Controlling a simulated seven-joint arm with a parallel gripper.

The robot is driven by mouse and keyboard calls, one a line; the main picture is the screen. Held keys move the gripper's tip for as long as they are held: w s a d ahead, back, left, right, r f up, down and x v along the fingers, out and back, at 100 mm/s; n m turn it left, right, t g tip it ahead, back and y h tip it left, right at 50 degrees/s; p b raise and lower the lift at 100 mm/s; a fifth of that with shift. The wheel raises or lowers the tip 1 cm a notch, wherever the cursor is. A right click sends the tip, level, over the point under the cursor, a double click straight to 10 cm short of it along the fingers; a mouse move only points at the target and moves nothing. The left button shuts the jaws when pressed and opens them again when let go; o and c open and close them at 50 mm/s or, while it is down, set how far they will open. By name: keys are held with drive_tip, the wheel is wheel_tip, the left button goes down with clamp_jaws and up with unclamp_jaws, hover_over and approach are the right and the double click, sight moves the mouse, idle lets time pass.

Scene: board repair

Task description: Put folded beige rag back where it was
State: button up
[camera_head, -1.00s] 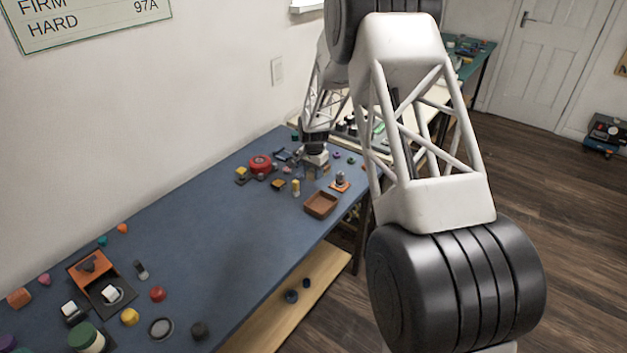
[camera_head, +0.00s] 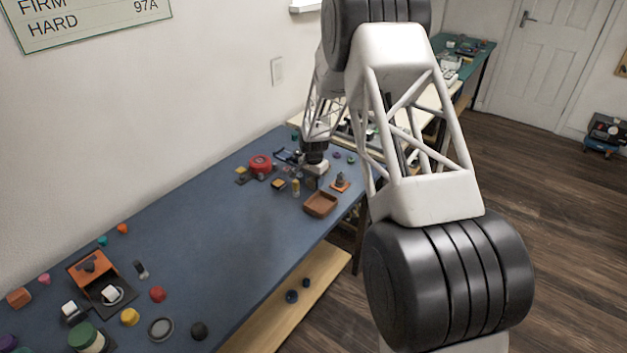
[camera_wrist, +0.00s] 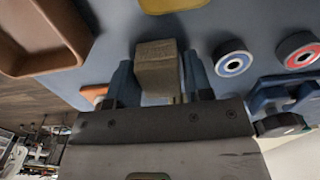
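The folded beige rag (camera_wrist: 158,68) shows in the wrist view as a small thick block between the two blue fingers of my gripper (camera_wrist: 160,85). In the head view my gripper (camera_head: 316,180) is low over the far part of the blue bench (camera_head: 215,225), behind the brown tray. The rag cannot be made out there.
The brown tray (camera_head: 320,204) is close by, also in the wrist view (camera_wrist: 45,40). A blue-centred roll (camera_wrist: 233,62), a red-centred roll (camera_wrist: 298,52) and a yellow item (camera_wrist: 172,5) lie around. A red round item (camera_head: 260,164) is left of the gripper. Mid-bench is clear.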

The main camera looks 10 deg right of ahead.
sight(313, 178)
drive_tip(key=shift+o, duration=1.2)
drive_tip(key=shift+r, duration=0.1)
wheel_tip(313, 178, up, 12)
drive_tip(key=shift+r, duration=0.1)
idle(0.3)
